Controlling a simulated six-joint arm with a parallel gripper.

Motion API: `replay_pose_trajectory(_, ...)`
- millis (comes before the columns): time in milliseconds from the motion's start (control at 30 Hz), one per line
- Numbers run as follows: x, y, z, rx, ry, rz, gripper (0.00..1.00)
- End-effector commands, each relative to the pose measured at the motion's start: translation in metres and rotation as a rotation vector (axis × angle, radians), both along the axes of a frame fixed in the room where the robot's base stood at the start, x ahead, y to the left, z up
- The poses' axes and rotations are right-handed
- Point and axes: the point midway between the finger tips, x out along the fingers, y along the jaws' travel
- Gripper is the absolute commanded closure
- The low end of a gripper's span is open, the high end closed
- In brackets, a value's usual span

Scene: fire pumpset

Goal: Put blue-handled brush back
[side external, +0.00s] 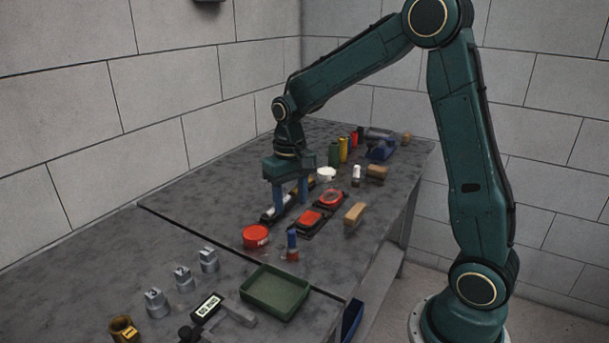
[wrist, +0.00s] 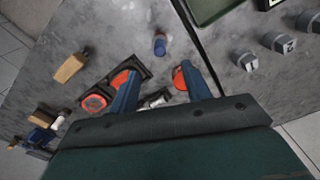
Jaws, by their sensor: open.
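A small upright item with a blue top and a reddish lower part (side external: 292,245) stands on the grey bench near the red tin; it looks like the blue-handled brush, but it is too small to be sure. It also shows in the wrist view (wrist: 160,44), beyond the fingertips. My gripper (side external: 289,201) points down over the bench, its blue fingers apart with nothing held. In the wrist view my gripper (wrist: 160,78) is open, and the brush lies ahead of the gap, apart from both fingers.
Below the fingers lies a dark tray with a silver item (side external: 277,208). Red pieces in black holders (side external: 310,219) sit beside it. A red tin (side external: 255,236), a green tray (side external: 275,291) and a wooden block (side external: 355,213) stand around. Several coloured bottles (side external: 343,149) stand farther back.

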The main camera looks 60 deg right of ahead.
Motion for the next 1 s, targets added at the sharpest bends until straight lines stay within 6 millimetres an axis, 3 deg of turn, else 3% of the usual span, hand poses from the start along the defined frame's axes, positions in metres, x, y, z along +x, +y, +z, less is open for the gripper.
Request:
replay_pose_trajectory(333,-0.002,0.001,0.002,-0.001,-0.004,0.003,0.52)
replay_pose_trajectory(533,-0.013,0.008,0.02,-0.007,-0.037,0.028,0.52)
replay_pose_trajectory(767,-0.043,0.024,0.056,-0.021,-0.115,0.089,0.52)
replay_pose_trajectory(1000,-0.086,0.042,0.088,-0.04,-0.206,0.165,0.52)
